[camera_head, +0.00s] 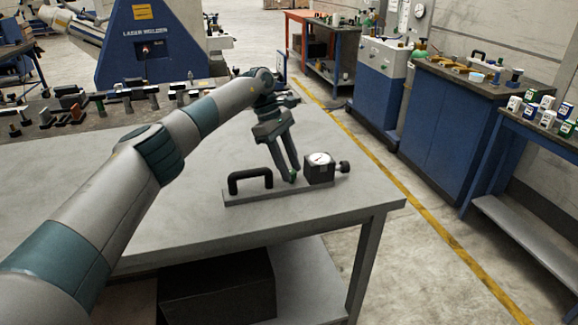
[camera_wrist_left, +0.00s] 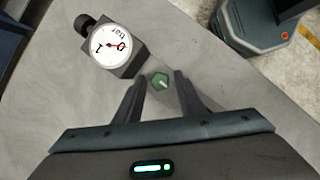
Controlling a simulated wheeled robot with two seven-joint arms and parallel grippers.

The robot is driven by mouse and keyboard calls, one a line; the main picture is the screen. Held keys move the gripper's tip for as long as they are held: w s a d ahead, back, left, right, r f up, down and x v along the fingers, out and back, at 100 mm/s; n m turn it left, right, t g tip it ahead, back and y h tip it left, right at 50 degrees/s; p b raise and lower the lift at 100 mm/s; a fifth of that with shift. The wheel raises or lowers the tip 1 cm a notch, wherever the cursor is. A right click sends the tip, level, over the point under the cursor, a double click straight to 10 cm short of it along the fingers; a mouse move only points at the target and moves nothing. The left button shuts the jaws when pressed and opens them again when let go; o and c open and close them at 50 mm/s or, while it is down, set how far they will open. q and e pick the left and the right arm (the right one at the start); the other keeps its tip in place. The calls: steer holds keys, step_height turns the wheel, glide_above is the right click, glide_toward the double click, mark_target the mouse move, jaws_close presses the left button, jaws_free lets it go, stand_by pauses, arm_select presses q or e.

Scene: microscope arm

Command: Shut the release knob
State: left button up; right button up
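A small green knob (camera_head: 292,176) sits on a flat grey base plate (camera_head: 262,194) on the table. In the left wrist view the green knob (camera_wrist_left: 160,82) has a light mark on top and shows between my fingertips. A dark block with a white dial gauge (camera_head: 319,168) stands right of it, with a black side knob (camera_head: 344,167). The gauge (camera_wrist_left: 111,45) and the black knob (camera_wrist_left: 84,23) also show in the wrist view. My left gripper (camera_head: 291,173) is open and points down at the green knob; contact cannot be told. My right gripper is out of view.
A black handle (camera_head: 249,178) stands on the plate left of the gripper. The grey table (camera_head: 120,195) is clear around the plate, with its front edge close by. Behind are a blue laser welder (camera_head: 150,45) and a bench with several small tools.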

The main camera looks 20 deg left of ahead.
arm_select(q)
steer(key=shift+r, duration=0.1)
stand_by(0.3)
steer(key=shift+w+a+r, duration=0.1)
steer(key=shift+a+r, duration=0.15)
steer(key=shift+r, duration=0.3)
steer(key=p+v, duration=0.2)
steer(key=v, duration=1.4)
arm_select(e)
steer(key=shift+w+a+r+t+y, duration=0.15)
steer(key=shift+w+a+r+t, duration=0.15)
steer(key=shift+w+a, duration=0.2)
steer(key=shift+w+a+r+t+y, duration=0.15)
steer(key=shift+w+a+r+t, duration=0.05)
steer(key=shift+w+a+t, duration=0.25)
arm_select(q)
steer(key=shift+d, duration=0.1)
